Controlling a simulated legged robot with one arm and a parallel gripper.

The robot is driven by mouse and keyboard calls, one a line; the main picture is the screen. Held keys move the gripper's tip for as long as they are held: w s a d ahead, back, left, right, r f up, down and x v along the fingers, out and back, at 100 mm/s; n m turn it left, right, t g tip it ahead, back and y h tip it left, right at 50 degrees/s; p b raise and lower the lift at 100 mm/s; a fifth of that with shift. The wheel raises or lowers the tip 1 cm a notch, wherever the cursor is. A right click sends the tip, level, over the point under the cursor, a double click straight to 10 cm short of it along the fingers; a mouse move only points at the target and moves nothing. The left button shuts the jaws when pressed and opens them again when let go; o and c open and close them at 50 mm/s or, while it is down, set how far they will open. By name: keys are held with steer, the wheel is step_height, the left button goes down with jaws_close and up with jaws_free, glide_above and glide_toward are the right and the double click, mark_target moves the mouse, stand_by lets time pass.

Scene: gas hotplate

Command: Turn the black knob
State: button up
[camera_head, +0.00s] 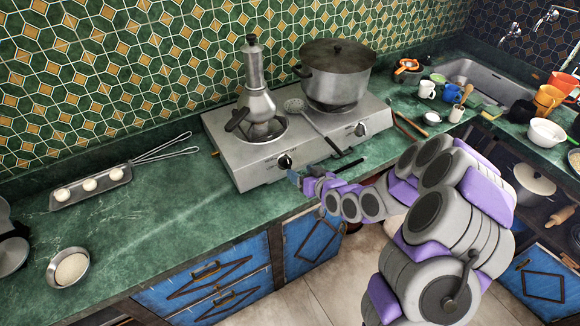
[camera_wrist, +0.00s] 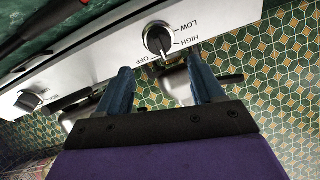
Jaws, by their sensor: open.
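The gas hotplate (camera_head: 245,176) stands on the green counter, with two black knobs on its silver front. The left knob (camera_head: 285,162) is close to my gripper (camera_head: 301,180) in the head view. In the wrist view a black knob (camera_wrist: 158,38) fills the space just beyond the fingertips, with OFF, HIGH and LOW printed around it. My gripper (camera_wrist: 159,66) is open and empty; its two blue fingers point at the knob, one toward each side. I see no contact. The other knob (camera_head: 360,129) is farther right in the head view and shows at the left of the wrist view (camera_wrist: 30,100).
A moka pot (camera_head: 256,100) stands on the left burner and a lidded pot (camera_head: 336,80) on the right. A tray of white balls (camera_head: 90,186) lies left. The counter left of the hotplate is mostly clear.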

mark_target(289, 164)
steer(key=b+x, duration=0.1)
steer(key=x, duration=0.7)
steer(key=shift+w, duration=0.1)
steer(key=shift+c, duration=0.4)
steer(key=c, duration=1)
steer(key=shift+o, duration=0.2)
